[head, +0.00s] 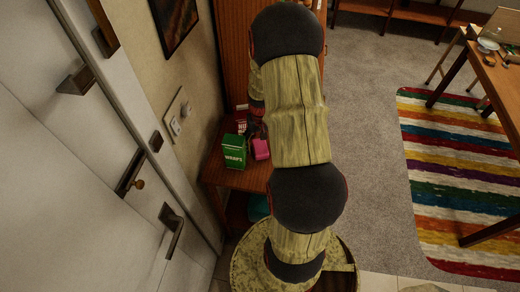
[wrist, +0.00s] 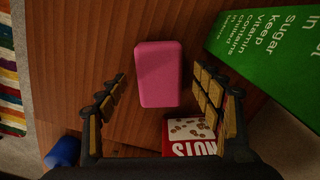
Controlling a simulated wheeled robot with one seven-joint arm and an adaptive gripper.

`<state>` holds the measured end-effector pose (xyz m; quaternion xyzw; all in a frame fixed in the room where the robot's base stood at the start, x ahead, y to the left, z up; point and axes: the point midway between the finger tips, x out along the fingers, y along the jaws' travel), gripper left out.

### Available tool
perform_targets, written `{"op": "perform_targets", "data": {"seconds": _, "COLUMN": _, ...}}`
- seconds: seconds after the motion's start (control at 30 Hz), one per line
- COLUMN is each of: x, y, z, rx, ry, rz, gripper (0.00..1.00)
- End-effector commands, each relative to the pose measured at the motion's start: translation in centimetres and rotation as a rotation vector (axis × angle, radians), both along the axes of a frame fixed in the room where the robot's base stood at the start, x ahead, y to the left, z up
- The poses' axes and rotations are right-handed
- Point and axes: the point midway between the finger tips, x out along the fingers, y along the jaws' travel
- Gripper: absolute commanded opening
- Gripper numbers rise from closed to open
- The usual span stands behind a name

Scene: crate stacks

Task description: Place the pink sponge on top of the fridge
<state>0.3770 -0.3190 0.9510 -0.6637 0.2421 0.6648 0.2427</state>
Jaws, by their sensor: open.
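The pink sponge (head: 261,149) lies on a reddish-brown wooden surface (head: 240,178) beside the wall. In the wrist view the sponge (wrist: 158,74) lies ahead of my gripper (wrist: 160,84), roughly between the lines of its two fingers. My gripper is open and empty, with its fingers spread on either side. I cannot tell its exact height above the wood. In the head view my arm hides most of the gripper. White doors with dark handles (head: 60,150) stand at the left; I cannot tell whether they belong to the fridge.
A green box (head: 234,152) stands close to the sponge; it also shows in the wrist view (wrist: 265,55). A red nuts box (wrist: 190,135) sits near the right finger. A blue object (wrist: 63,152) is at lower left. A striped rug (head: 455,160) and table (head: 495,85) are at right.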

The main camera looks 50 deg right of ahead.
Motion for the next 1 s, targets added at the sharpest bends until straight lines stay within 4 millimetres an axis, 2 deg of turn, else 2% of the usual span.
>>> {"op": "perform_targets", "data": {"seconds": 0.03, "x": 0.03, "y": 0.00, "z": -0.86, "rx": 0.001, "ry": 0.000, "rz": 0.000, "gripper": 0.67}}
{"op": "perform_targets", "data": {"seconds": 0.13, "x": 0.09, "y": -0.03, "z": -1.71, "rx": 0.000, "ry": -0.003, "rz": 0.000, "gripper": 0.67}}
{"op": "perform_targets", "data": {"seconds": 0.37, "x": 0.12, "y": -0.06, "z": -1.76, "rx": 0.000, "ry": -0.004, "rz": 0.000, "gripper": 0.66}}
{"op": "perform_targets", "data": {"seconds": 1.0, "x": 0.09, "y": -0.04, "z": -1.75, "rx": 0.000, "ry": -0.003, "rz": 0.000, "gripper": 0.30}}
